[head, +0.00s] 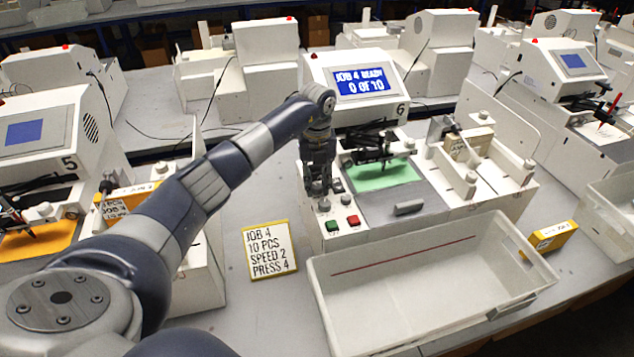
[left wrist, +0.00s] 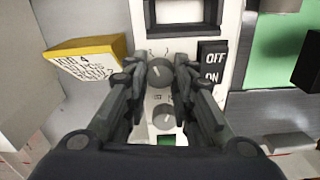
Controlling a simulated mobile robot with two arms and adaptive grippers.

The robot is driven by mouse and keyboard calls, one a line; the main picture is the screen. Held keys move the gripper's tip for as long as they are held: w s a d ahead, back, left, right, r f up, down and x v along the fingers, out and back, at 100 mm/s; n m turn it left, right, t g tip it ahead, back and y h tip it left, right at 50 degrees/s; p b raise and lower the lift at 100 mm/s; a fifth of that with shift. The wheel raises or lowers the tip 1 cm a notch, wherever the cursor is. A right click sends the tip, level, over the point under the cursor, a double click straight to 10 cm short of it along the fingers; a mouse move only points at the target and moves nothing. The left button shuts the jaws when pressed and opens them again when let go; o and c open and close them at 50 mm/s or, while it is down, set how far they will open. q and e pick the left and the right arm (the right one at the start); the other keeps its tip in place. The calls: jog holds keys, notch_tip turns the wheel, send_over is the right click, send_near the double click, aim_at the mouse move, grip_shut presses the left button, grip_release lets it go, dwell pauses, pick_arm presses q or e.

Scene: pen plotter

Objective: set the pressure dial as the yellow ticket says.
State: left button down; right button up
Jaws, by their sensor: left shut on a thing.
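The yellow-edged ticket (head: 269,249) lies left of machine 6 and reads JOB 4, 10 PCS, SPEED 2, PRESS 4. It also shows in the left wrist view (left wrist: 85,58). My left gripper (head: 320,190) points down over the machine's control strip. In the left wrist view its fingers (left wrist: 160,78) are shut on the upper grey dial (left wrist: 160,70), with small numbers partly visible around it. A lower dial (left wrist: 165,118) sits nearer, free of the fingers; it also shows in the head view (head: 323,204). The dials' names are not readable, and fingers cover part of the scale.
A black OFF/ON switch (left wrist: 212,64) is close right of the fingers. Green (head: 332,225) and red (head: 353,220) buttons sit at the strip's front. The screen (head: 360,83) reads JOB 4 READY, 0 OF 10. A white tray (head: 430,300) stands in front of the machine.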

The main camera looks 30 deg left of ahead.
pick_arm(q)
jog(key=m+b, duration=0.2)
jog(key=m, duration=0.2)
jog(key=shift+f, duration=0.1)
jog(key=shift+m+b, duration=0.8)
jog(key=shift+m, duration=1.4)
jog(key=c, duration=1.3)
grip_release()
jog(key=shift+r, duration=0.2)
